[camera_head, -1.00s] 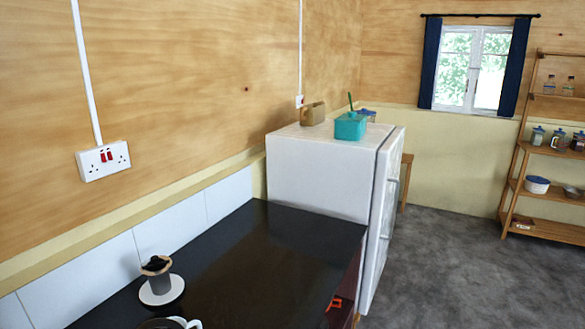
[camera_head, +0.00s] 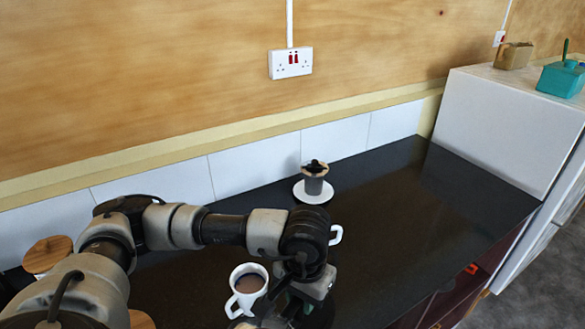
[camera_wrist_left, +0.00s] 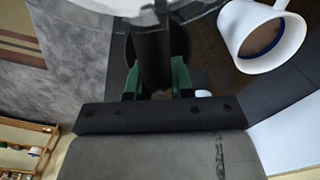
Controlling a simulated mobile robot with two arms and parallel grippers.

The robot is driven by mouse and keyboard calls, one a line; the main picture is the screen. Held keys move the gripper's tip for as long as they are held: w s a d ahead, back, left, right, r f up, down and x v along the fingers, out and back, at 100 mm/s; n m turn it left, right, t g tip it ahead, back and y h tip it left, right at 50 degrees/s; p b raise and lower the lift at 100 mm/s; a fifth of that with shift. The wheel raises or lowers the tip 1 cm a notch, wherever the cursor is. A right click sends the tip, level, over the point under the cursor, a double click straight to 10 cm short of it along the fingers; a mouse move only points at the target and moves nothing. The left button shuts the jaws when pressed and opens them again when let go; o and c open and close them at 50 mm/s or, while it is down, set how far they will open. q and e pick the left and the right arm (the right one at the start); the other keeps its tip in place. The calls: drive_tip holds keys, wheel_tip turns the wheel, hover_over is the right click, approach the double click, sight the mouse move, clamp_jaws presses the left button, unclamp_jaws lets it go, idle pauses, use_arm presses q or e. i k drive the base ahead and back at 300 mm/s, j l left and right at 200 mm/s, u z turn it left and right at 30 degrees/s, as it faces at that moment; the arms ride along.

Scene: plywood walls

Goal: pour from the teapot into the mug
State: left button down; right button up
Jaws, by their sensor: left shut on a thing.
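A white mug (camera_head: 238,302) with brown liquid stands upright on the dark counter, low in the middle of the head view. My left gripper (camera_head: 302,300) is just right of it, above the counter. In the left wrist view my left gripper (camera_wrist_left: 155,84) has green fingers shut on a dark upright bar (camera_wrist_left: 155,50), which looks like the teapot's handle. A clear, glass-like edge shows above it. Most of the teapot is hidden. A white mug with a handle shows at the upper right of the wrist view (camera_wrist_left: 232,38). My right gripper is out of view.
A white handle (camera_head: 337,235) shows behind my left wrist; its body is hidden. A grey dripper-like cup (camera_head: 314,184) stands on a white disc near the wall. Wooden round lids (camera_head: 47,254) are at left. The black counter (camera_head: 410,220) is clear at right, up to the white fridge (camera_head: 500,125).

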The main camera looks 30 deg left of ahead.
sight(249, 283)
drive_tip(key=u, duration=1.35)
